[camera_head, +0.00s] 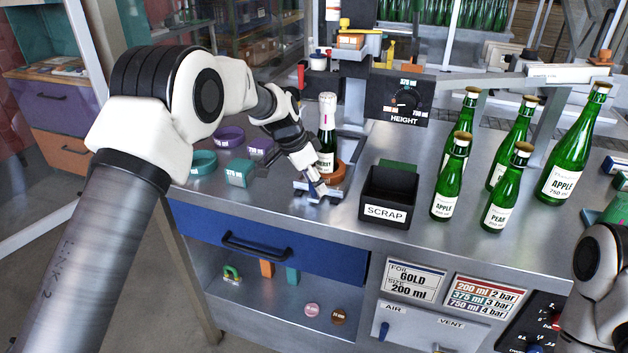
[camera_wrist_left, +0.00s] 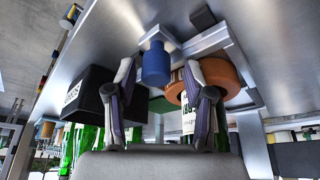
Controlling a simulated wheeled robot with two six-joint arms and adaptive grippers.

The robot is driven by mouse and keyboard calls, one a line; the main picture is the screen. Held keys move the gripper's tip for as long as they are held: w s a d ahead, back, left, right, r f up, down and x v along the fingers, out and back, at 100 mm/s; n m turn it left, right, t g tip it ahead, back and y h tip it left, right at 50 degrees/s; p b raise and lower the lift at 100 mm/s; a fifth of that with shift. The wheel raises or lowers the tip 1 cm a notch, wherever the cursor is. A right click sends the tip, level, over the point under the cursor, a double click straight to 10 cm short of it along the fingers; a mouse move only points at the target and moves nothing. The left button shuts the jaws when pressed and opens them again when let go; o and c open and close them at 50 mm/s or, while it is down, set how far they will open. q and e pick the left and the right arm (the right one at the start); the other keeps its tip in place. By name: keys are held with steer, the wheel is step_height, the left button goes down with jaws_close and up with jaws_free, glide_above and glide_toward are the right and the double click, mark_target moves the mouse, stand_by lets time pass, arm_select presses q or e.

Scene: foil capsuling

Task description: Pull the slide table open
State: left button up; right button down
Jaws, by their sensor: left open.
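The slide table (camera_head: 333,190) is a small metal plate on the bench under the height unit, with an orange ring (camera_head: 333,173) on it. A green bottle (camera_head: 327,130) with a white top stands in the ring. A blue knob (camera_wrist_left: 156,65) is at the slide's front. My left gripper (camera_head: 318,188) reaches down at the slide's front and partly covers it. In the left wrist view my left gripper (camera_wrist_left: 158,88) is open, with one finger on each side of the blue knob; I cannot tell whether they touch it. My right gripper is out of view.
A black scrap bin (camera_head: 388,196) stands close right of the slide. Several green bottles (camera_head: 508,187) stand further right. Teal and purple rings and blocks (camera_head: 239,173) lie left. A blue drawer (camera_head: 270,244) is below the bench top. The height unit (camera_head: 398,97) overhangs behind.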

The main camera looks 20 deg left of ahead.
arm_select(q)
steer(key=v, duration=1.2)
